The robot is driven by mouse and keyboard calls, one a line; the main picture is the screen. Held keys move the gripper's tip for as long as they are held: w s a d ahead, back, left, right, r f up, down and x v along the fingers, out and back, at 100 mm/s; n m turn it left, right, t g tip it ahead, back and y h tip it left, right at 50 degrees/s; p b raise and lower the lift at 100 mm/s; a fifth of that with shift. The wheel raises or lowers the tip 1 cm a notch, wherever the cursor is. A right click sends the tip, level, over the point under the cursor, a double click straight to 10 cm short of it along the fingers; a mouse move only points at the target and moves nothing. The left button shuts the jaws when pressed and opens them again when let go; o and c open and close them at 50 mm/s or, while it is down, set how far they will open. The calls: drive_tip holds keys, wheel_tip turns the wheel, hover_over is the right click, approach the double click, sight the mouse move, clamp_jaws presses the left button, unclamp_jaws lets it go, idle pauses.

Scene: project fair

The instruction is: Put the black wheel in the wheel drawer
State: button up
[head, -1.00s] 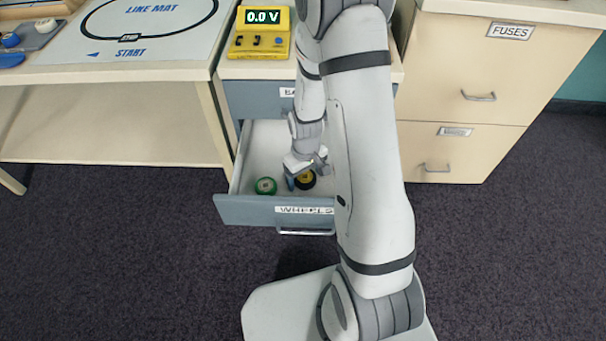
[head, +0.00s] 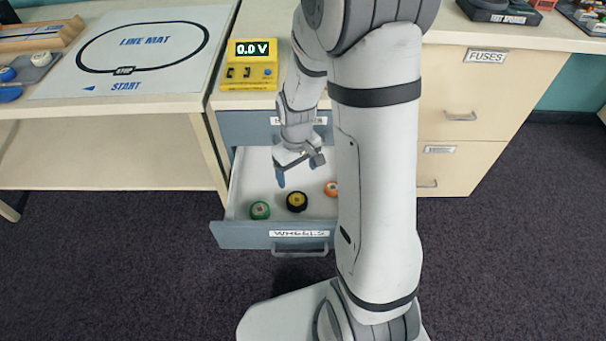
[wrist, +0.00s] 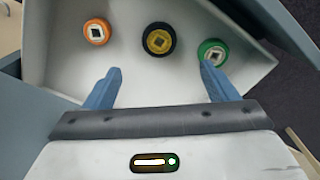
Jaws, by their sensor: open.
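The black wheel (head: 297,201) with a yellow hub lies in the open wheel drawer (head: 250,236), labelled WHEELS. A green wheel (head: 260,210) lies to its left and an orange wheel (head: 331,188) to its right, partly beside my arm. My gripper (head: 296,178) is above the drawer, behind the black wheel, open and empty. The wrist view shows the black wheel (wrist: 159,39) ahead of and between my two blue fingers (wrist: 158,88), apart from them. The orange wheel (wrist: 97,31) and green wheel (wrist: 212,52) are on either side; the right fingertip overlaps the green wheel's edge in that picture.
A yellow meter (head: 250,66) reading 0.0 V stands on the cabinet above the drawer. A line mat (head: 140,75) lies on the table at left. A FUSES cabinet (head: 470,90) stands at right. The floor in front is clear.

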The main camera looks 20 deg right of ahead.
drive_tip(key=s+r+m+t, duration=0.1)
drive_tip(key=s+r+m, duration=0.2)
drive_tip(key=s+r, duration=1.1)
drive_tip(key=shift+a+r+m, duration=0.3)
drive_tip(key=shift+a+r, duration=0.15)
drive_tip(key=shift+r, duration=0.45)
wheel_tip(320, 180, up, 25)
drive_tip(key=t+p, duration=0.1)
drive_tip(key=p, duration=2.1)
drive_tip(key=shift+s+f+t, duration=0.15)
drive_tip(key=shift+s+t, duration=0.05)
drive_tip(key=shift+t, duration=0.1)
drive_tip(key=shift+d, duration=0.1)
